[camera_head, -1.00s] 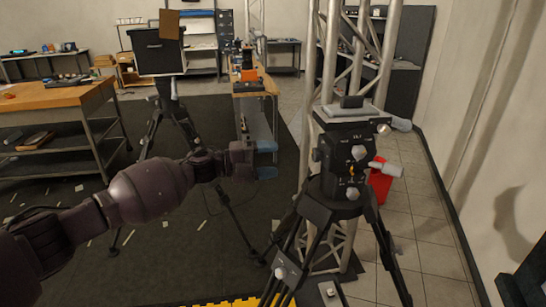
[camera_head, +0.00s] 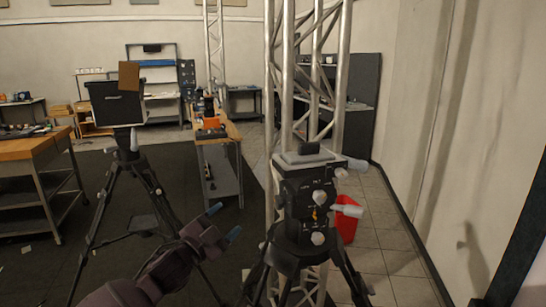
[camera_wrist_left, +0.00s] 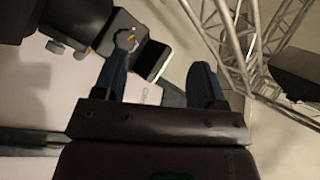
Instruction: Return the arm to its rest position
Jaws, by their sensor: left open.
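My left gripper (camera_head: 224,221) is open and empty in the lower middle of the head view, its two blue-tipped fingers pointing up and to the right. My left arm (camera_head: 170,268) comes in low from the bottom edge. The gripper appears just left of the black tripod head (camera_head: 305,205); the exact gap cannot be told. In the left wrist view both fingers of the gripper (camera_wrist_left: 158,82) show spread apart, with dark equipment and a knob beyond them. My right gripper is not in view.
A metal truss (camera_head: 272,120) rises behind the tripod head. A second tripod (camera_head: 124,165) with a box on top stands at left. A wooden workbench (camera_head: 35,148) is at far left, a narrow table (camera_head: 225,132) behind. A red bin (camera_head: 347,228) stands by the right wall.

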